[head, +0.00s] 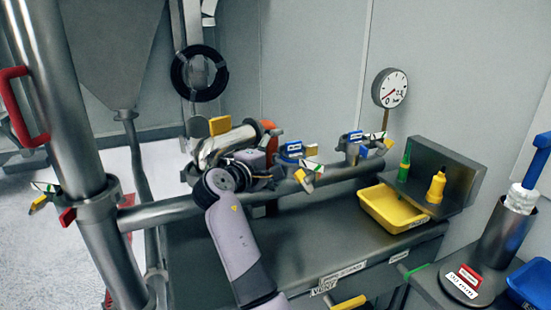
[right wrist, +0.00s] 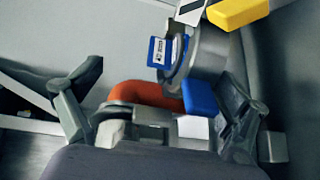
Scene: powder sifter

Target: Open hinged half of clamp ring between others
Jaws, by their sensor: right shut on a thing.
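My right gripper (head: 268,165) is at the row of clamps on the horizontal pipe, and its own arm hides part of the work. A grey metal clamp ring (right wrist: 207,52) with a blue labelled tab (right wrist: 165,50) stands just beyond the fingers. In the head view, a blue-tagged clamp (head: 291,151) is right of the gripper, and another clamp (head: 354,148) is farther right. My left gripper is not in view.
A horizontal steel pipe (head: 335,175) runs over the bench (head: 350,232). A yellow tray (head: 393,222), a yellow bottle (head: 436,187) and a green bottle (head: 404,167) are at right. A pressure gauge (head: 390,88) stands behind. A thick vertical pipe (head: 62,100) is at left.

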